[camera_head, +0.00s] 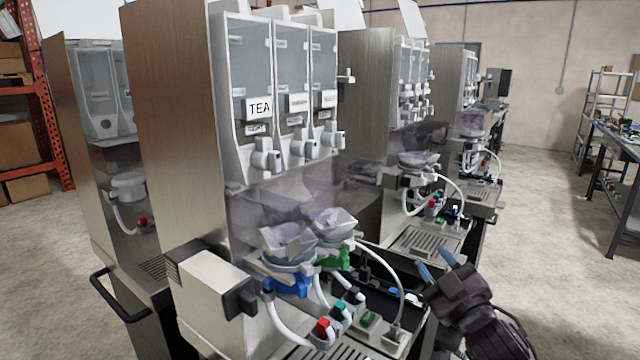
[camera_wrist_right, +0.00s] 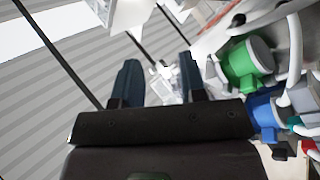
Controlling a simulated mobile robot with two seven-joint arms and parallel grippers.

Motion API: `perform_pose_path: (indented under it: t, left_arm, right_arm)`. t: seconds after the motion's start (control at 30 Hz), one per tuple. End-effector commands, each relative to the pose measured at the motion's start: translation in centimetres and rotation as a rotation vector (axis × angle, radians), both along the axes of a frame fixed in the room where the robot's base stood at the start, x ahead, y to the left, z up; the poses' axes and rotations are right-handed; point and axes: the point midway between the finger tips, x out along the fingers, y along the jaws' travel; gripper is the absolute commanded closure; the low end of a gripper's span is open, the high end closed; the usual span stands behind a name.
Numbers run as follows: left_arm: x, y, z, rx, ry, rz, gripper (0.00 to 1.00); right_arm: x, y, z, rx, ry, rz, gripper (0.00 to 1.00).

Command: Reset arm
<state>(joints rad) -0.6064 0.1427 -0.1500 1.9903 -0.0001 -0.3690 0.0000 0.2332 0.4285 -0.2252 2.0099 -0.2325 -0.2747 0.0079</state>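My right gripper (camera_head: 436,262) is at the lower right of the head view, with its two blue fingertips pointing up and to the left. It is beside the nearest dispenser machine (camera_head: 165,120), to the right of its drip tray and hoses. In the right wrist view the gripper (camera_wrist_right: 160,70) has its fingers apart, with nothing held between them. My left gripper is not in the head view.
The near machine carries a TEA label (camera_head: 260,108), two clear funnels with a blue collar (camera_head: 288,287) and a green collar (camera_head: 333,261), and white hoses. More machines stand behind it. Open floor (camera_head: 540,250) lies to the right, before a workbench (camera_head: 612,150).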

Motion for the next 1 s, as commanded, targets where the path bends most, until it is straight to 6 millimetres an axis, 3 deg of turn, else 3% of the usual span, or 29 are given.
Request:
perform_pose_path:
  t: [0.03, 0.2, 0.37, 0.5, 0.63, 0.8, 1.0]
  left_arm:
    - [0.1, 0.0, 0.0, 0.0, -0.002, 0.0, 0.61]
    - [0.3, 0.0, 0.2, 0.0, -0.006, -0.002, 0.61]
    - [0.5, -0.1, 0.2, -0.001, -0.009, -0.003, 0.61]
    - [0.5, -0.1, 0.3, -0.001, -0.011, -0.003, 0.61]
    - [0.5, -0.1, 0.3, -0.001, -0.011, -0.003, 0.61]
    - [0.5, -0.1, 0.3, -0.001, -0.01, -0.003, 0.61]
    - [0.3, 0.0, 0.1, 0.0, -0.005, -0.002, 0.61]
  right_arm:
    - [-0.9, -0.8, -3.4, 0.049, 0.088, -0.018, 0.62]
    - [-4.6, -2.7, -12.7, 0.194, 0.333, -0.077, 0.62]
    - [-9.6, -4.1, -20.4, 0.315, 0.521, -0.139, 0.62]
    - [-15.0, -5.2, -26.1, 0.393, 0.65, -0.206, 0.62]
    - [-20.3, -6.0, -30.4, 0.435, 0.754, -0.279, 0.62]
    - [-25.9, -6.5, -33.9, 0.467, 0.854, -0.346, 0.62]
    - [-28.8, -6.9, -35.4, 0.469, 0.902, -0.376, 0.62]
